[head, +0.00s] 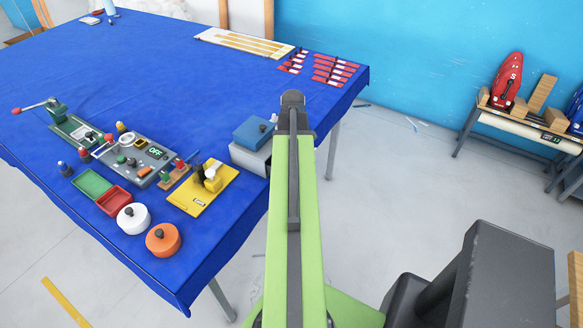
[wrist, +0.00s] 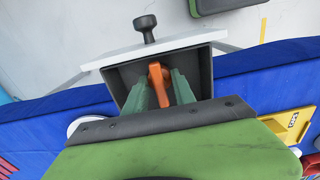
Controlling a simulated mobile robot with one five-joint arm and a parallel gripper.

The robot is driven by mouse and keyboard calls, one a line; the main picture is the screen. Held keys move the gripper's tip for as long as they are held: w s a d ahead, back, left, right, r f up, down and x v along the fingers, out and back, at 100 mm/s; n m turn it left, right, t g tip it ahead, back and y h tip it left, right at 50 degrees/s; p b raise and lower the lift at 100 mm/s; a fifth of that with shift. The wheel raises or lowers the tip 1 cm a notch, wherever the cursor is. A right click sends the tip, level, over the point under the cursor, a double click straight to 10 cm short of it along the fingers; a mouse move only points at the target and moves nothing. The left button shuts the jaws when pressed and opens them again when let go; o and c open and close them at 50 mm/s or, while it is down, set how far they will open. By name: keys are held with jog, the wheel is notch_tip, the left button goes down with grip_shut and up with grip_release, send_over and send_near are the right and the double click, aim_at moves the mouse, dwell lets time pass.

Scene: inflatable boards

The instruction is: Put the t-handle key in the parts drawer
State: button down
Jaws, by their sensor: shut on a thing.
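The t-handle key (wrist: 158,82) is orange and sits between the two green fingers of my gripper (wrist: 161,90) in the wrist view. My gripper is shut on it. The parts drawer (wrist: 204,72) is pulled out, with dark inner walls, a white front and a black knob. The key and fingertips overlap the drawer's opening from above; I cannot tell whether the key touches the floor of the drawer. In the head view my arm hides the gripper and the key. A grey housing with a blue top (head: 250,158) stands at the table edge beside my arm.
The blue table (head: 160,60) holds a yellow board (head: 203,190), an orange round pot (head: 163,240), a white round pot (head: 133,218) and a control panel (head: 140,158). Red strips (head: 335,68) lie near the far right corner. Open floor lies right of the table.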

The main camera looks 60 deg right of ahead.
jog(key=shift+f, duration=0.35)
jog(key=c, duration=1)
grip_release()
jog(key=shift+c, duration=0.2)
jog(key=shift+r, duration=0.1)
notch_tip(320, 180, up, 12)
jog(key=p, duration=1.2)
jog(key=shift+r, duration=0.1)
